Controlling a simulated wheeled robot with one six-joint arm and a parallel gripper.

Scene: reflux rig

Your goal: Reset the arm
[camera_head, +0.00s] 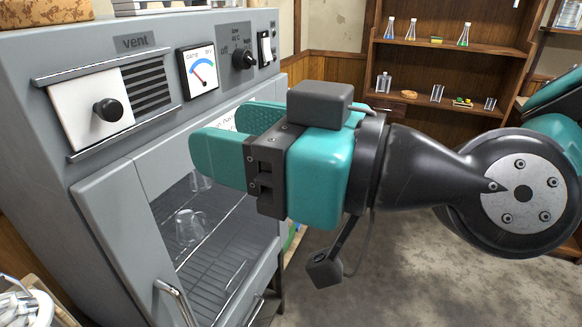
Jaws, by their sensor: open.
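My arm reaches in from the right, and my gripper (215,138) points left toward the front of a grey cabinet (110,160). Its two teal fingers stand apart with nothing between them. The gripper is in front of the cabinet's glass door and covers part of it and part of a paper label. I cannot tell whether the fingers touch the door.
The cabinet has a vent slider knob (109,111), a gauge (198,72), a dial (243,60) and a switch (266,47). Glassware (188,227) stands inside on a wire rack. A wooden shelf (450,52) with flasks is behind. Floor (400,285) at lower right is clear.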

